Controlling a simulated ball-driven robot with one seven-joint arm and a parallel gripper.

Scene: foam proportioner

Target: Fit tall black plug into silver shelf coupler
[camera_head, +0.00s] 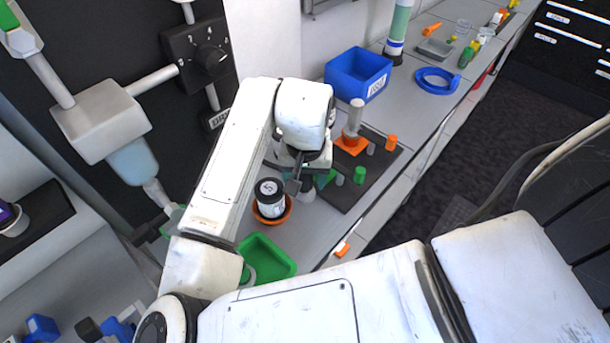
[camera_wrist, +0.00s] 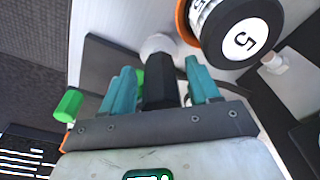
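In the wrist view, a tall black plug (camera_wrist: 159,82) stands between the two teal fingers of my gripper (camera_wrist: 160,75). Thin gaps seem to show on both sides, and I cannot tell whether the fingers touch it. A pale silver round piece (camera_wrist: 160,44) lies just beyond the plug's far end; I cannot tell whether they touch or whether this is the coupler. In the head view, my gripper (camera_head: 304,180) is low over the bench, largely hidden by my wrist. A short silver cylinder (camera_head: 307,190) shows beneath it.
A black-and-white jar marked 5 (camera_head: 269,194) sits in an orange dish (camera_head: 272,215) close to my gripper. A dark board (camera_head: 345,193) holds green, grey and orange pieces and a silver post (camera_head: 354,118). A green tray (camera_head: 266,256) and blue bin (camera_head: 358,72) flank them.

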